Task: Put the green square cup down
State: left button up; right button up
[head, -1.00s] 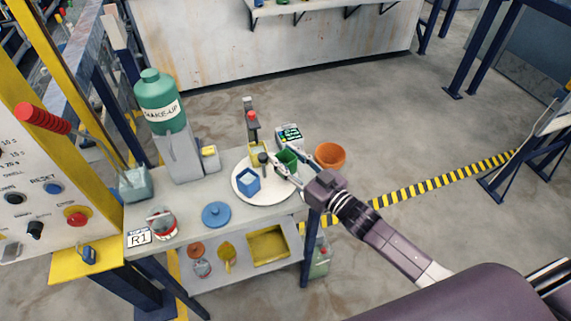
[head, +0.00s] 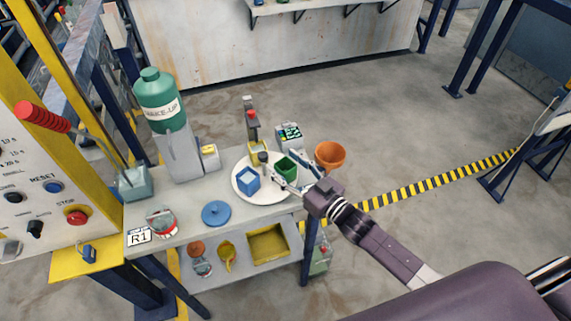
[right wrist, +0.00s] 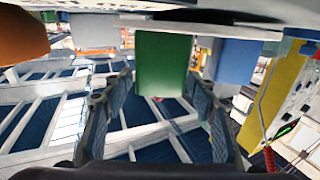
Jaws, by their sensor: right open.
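The green square cup (head: 286,167) stands on the right part of the white round plate (head: 243,197) in the head view, to the right of a blue square cup (head: 248,180). My right gripper (head: 296,174) is open at the near right side of the green cup. In the right wrist view the green cup (right wrist: 163,62) shows just beyond and between the two spread fingertips (right wrist: 160,85), with a gap on each side. The blue cup (right wrist: 236,61) shows to its right there. My left gripper is not in view.
An orange pot (head: 329,155) stands right of the plate, close to my right gripper. A small device with a screen (head: 289,135) and a post with a red knob (head: 252,118) stand behind. A blue lid (head: 216,214) lies at the front left.

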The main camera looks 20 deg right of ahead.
jog(key=shift+r, duration=0.25)
jog(key=b+v, duration=0.2)
jog(key=v, duration=1)
jog(key=shift+f, duration=0.1)
